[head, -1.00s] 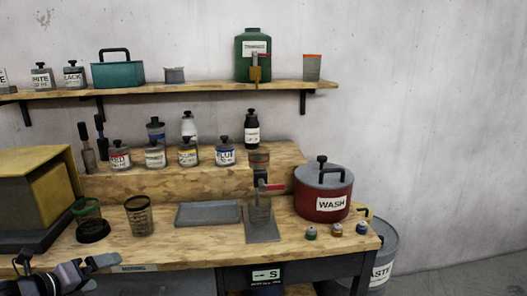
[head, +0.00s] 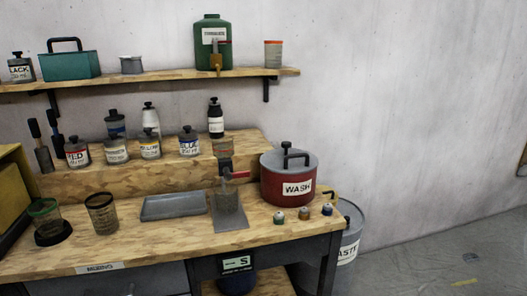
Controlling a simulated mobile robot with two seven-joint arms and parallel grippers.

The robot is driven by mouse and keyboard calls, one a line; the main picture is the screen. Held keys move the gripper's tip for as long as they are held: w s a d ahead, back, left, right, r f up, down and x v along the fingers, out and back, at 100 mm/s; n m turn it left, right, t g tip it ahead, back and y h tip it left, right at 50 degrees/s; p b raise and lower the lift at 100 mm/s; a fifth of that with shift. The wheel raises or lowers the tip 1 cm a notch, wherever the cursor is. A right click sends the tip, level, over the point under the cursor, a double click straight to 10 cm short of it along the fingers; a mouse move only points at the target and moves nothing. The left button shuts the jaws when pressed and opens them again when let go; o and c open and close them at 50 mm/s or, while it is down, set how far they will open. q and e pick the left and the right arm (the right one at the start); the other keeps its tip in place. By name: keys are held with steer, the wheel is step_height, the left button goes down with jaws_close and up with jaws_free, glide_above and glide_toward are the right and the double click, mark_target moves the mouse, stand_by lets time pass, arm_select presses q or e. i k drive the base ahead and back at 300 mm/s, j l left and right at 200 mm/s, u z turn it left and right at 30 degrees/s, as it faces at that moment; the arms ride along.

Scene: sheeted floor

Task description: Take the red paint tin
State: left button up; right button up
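The red paint tin (head: 77,153) is a small grey tin with a black knob lid and a white label reading RED. It stands upright on the raised wooden step of the bench, at the left end of a row of similar tins. The tin labelled BLUE (head: 188,142) stands further right in that row, with a white-labelled tin (head: 116,151) and a yellow-labelled tin (head: 150,146) between. Neither of my grippers shows in the head view now.
Dark-handled brushes (head: 41,146) stand just left of the red tin. Mesh-sided cups (head: 102,213), a grey tray (head: 173,205) and a red WASH pot (head: 289,178) stand on the bench (head: 150,250). A shelf (head: 150,78) hangs above. Open floor (head: 440,260) lies right.

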mark_target(75, 143)
steer(key=u, duration=1.25)
steer(key=i+j+u, duration=0.3)
steer(key=k+l, duration=0.05)
